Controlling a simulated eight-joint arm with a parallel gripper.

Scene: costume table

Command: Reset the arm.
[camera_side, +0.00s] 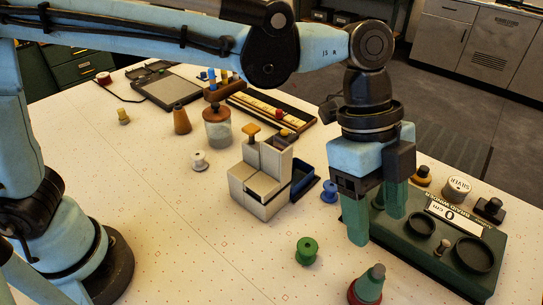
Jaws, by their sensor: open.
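My arm reaches across the top of the picture from the left. My gripper (374,228) hangs pointing down at the right, with its two green fingers apart. Nothing shows between the fingers. The fingers are in front of the left end of a dark green device (425,250) with a "0 cm" label and round dishes. I cannot tell the height of the fingertips above the table. A green spool (307,251) lies to the left of the fingers, apart from them.
A pale stepped block (262,185) with a dark blue tray (304,180) stands at the middle. The white table's front left (190,245) is clear.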

